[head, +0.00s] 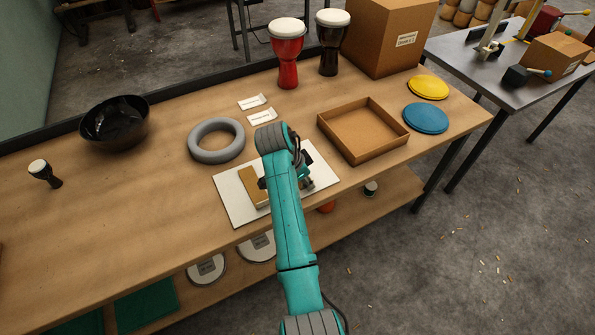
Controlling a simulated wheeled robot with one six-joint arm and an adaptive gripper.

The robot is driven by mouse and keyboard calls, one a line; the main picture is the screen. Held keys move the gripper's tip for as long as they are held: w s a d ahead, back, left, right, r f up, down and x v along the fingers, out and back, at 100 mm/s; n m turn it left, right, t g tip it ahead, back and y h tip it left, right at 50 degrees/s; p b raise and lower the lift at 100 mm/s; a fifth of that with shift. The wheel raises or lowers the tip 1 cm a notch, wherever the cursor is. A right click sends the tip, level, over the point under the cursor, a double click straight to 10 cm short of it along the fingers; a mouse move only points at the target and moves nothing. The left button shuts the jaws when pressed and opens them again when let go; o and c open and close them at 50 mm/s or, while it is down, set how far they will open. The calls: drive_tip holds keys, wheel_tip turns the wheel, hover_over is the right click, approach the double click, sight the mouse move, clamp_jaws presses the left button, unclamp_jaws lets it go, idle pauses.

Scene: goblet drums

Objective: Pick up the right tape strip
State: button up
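Two small white strips with dark markings lie on the wooden table beyond my arm. One strip (252,102) is farther back and slightly left; the other strip (262,117) is nearer and slightly right. I cannot tell for certain that these are the tape strips. My gripper (307,182) is low over the right part of a white board (230,201), apart from both strips. My teal arm hides most of it, so its fingers and anything between them cannot be made out.
A tan block (252,186) lies on the board's left side. A grey ring (217,140) sits left of the strips, an open cardboard tray (364,132) to the right. A red goblet drum (287,55) and a dark one (330,45) stand behind.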

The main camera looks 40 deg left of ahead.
clamp_jaws()
